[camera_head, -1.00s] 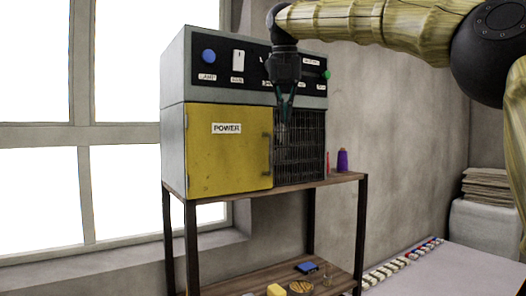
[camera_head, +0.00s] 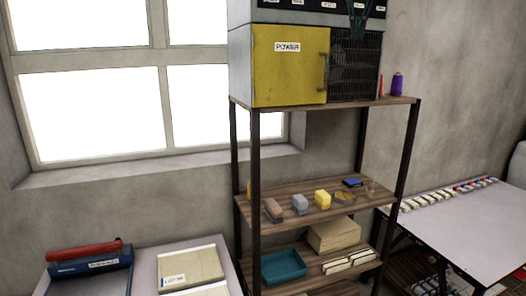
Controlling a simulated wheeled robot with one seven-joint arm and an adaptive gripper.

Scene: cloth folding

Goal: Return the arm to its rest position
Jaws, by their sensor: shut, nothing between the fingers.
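My gripper (camera_head: 358,22) shows only in part at the top edge of the head view. Its dark fingers point down in front of the upper panel of the power cabinet, above the black grille (camera_head: 354,68). The fingers are shut with nothing between them. The rest of my arm is out of the picture. The cabinet's yellow door (camera_head: 290,75), labelled POWER, is closed.
The cabinet stands on a wooden shelf rack (camera_head: 340,197) with small blocks, a teal tray (camera_head: 283,267) and a box below. A purple spool (camera_head: 397,85) stands right of the cabinet. Tables flank the rack: a left one (camera_head: 146,262) and a right one (camera_head: 470,240).

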